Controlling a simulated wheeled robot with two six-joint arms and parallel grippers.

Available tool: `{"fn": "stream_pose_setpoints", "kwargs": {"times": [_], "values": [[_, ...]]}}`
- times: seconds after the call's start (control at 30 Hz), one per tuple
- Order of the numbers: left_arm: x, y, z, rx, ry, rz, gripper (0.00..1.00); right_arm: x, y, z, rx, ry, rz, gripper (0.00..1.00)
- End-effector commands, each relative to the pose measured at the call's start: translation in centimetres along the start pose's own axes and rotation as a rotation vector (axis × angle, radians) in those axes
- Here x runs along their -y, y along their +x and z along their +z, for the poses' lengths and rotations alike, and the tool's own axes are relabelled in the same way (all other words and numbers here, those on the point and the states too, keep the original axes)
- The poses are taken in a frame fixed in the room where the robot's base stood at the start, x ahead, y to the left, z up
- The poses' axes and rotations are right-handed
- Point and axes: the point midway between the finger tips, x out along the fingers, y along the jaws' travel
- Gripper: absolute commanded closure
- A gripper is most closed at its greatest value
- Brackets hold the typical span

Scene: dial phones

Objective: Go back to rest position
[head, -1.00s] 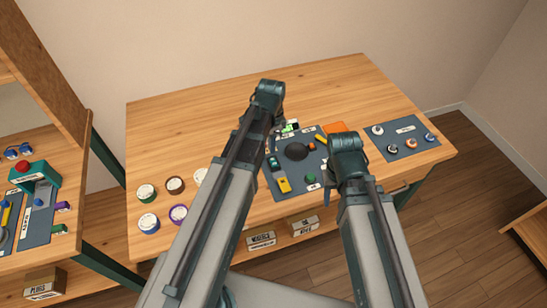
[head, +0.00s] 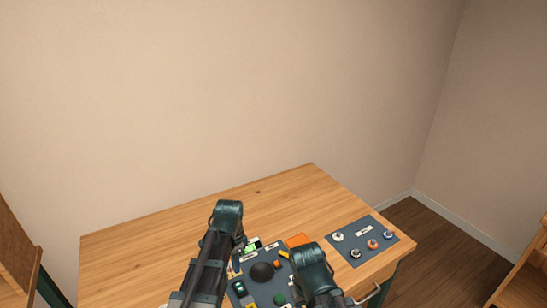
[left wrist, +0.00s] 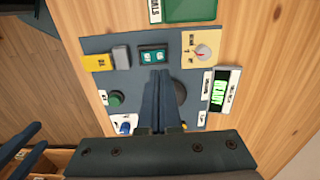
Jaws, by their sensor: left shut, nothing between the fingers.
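My left gripper (left wrist: 161,78) shows in the left wrist view with its two dark fingers together and nothing between them. It points at the grey control mat (left wrist: 93,46), over the area by the teal switch (left wrist: 153,55) and the black dome (left wrist: 180,92). I cannot tell its exact height above the mat. In the head view my left arm's dark joint stands over the left side of the mat, and its fingers are hidden. My right arm's dark joint is at the bottom, right of the middle; its gripper does not show.
The wrist view shows a dial panel (left wrist: 188,58), a green button (left wrist: 116,99) and a lit green display (left wrist: 218,90). In the head view, a second mat (head: 345,241) with several knobs lies on the right of the wooden table (head: 150,240). The table's back left is clear.

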Motion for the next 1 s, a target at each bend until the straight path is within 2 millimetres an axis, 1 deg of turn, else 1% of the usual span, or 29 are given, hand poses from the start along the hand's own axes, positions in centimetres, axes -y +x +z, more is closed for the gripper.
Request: {"fn": "stream_pose_setpoints", "kwargs": {"times": [0.07, 0.17, 0.2, 0.3, 0.4, 0.5, 0.6, 0.67, 1.0], "values": [[-2.1, 0.0, -0.2, 0.009, -0.044, 0.0, 1.0, 0.0, 0.0, 0.0, 0.0, 0.0, 0.0, 0.5], [-6.0, 0.0, -0.6, 0.029, -0.162, -0.008, 1.0, 0.0, 0.0, 0.0, 0.0, 0.0, 0.0, 0.5], [-7.7, 0.0, -0.7, 0.038, -0.217, -0.013, 1.0, 0.0, 0.0, 0.0, 0.0, 0.0, 0.0, 0.5], [-11.4, -0.1, -0.8, 0.059, -0.354, -0.028, 1.0, 0.0, 0.0, 0.0, 0.0, 0.0, 0.0, 0.5], [-14.3, -0.1, -0.6, 0.072, -0.471, -0.045, 1.0, 0.0, 0.0, 0.0, 0.0, 0.0, 0.0, 0.5], [-16.2, -0.1, -0.4, 0.08, -0.559, -0.061, 1.0, 0.0, 0.0, 0.0, 0.0, 0.0, 0.0, 0.5], [-17.2, -0.1, -0.2, 0.084, -0.61, -0.07, 1.0, 0.0, 0.0, 0.0, 0.0, 0.0, 0.0, 0.5], [-17.4, -0.1, -0.2, 0.085, -0.625, -0.072, 1.0, 0.0, 0.0, 0.0, 0.0, 0.0, 0.0, 0.5], [-17.4, -0.1, -0.3, 0.085, -0.632, -0.073, 1.0, 0.0, 0.0, 0.0, 0.0, 0.0, 0.0, 0.5]]}}
